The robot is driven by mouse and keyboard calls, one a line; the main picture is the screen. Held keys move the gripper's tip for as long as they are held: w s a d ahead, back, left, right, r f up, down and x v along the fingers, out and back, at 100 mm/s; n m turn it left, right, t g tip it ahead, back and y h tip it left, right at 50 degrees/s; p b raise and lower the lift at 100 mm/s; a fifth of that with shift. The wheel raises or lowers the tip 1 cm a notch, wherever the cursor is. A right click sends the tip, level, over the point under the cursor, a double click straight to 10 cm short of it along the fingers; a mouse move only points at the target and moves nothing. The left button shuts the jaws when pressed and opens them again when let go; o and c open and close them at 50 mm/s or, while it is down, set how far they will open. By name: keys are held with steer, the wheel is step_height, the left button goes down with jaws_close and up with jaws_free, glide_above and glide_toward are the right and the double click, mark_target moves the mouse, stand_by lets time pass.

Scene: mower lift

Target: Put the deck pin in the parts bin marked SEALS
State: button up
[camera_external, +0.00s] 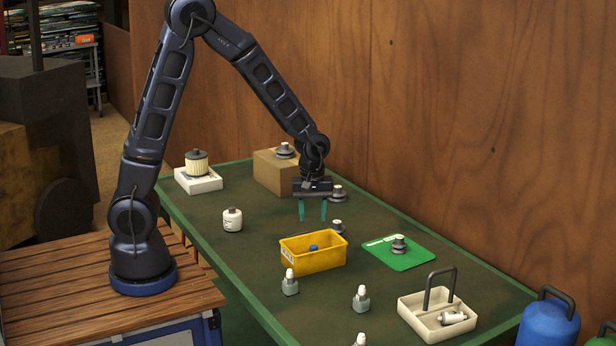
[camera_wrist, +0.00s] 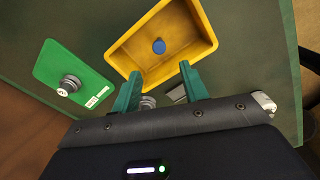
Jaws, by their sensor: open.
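My gripper (camera_external: 312,212) is open, pointing down above the table, behind the yellow bin (camera_external: 325,262). Its fingertips also show in the wrist view (camera_wrist: 160,74), apart, with nothing held between them. The bin has a pale label at its left end; I cannot read it. The bin in the wrist view (camera_wrist: 200,55) holds one small round blue piece (camera_wrist: 158,46). A grey stepped round part (camera_external: 338,227) stands behind the bin; fingers partly hide it in the wrist view (camera_wrist: 148,102). I cannot tell for certain which piece is the deck pin.
A green mat (camera_external: 376,251) bears another grey stepped part (camera_external: 399,245). A cardboard box (camera_external: 272,173), a white bottle (camera_external: 232,220), several small grey bottles (camera_external: 290,284) and a handled cream tray (camera_external: 412,318) stand around. The wooden wall (camera_external: 480,120) borders the table's back.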

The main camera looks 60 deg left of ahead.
steer(key=s+a+r+m+t, duration=0.2)
steer(key=s+a+r+m, duration=0.2)
steer(key=s+r, duration=0.55)
steer(key=s+a+r+m+t, duration=0.1)
steer(key=s+a+r+m, duration=0.4)
steer(key=r, duration=0.7)
steer(key=s+r+m+t, duration=0.1)
steer(key=s+r+m, duration=0.2)
steer(key=s, duration=0.8)
steer(key=shift+a+r, duration=0.35)
steer(key=shift+a, duration=0.05)
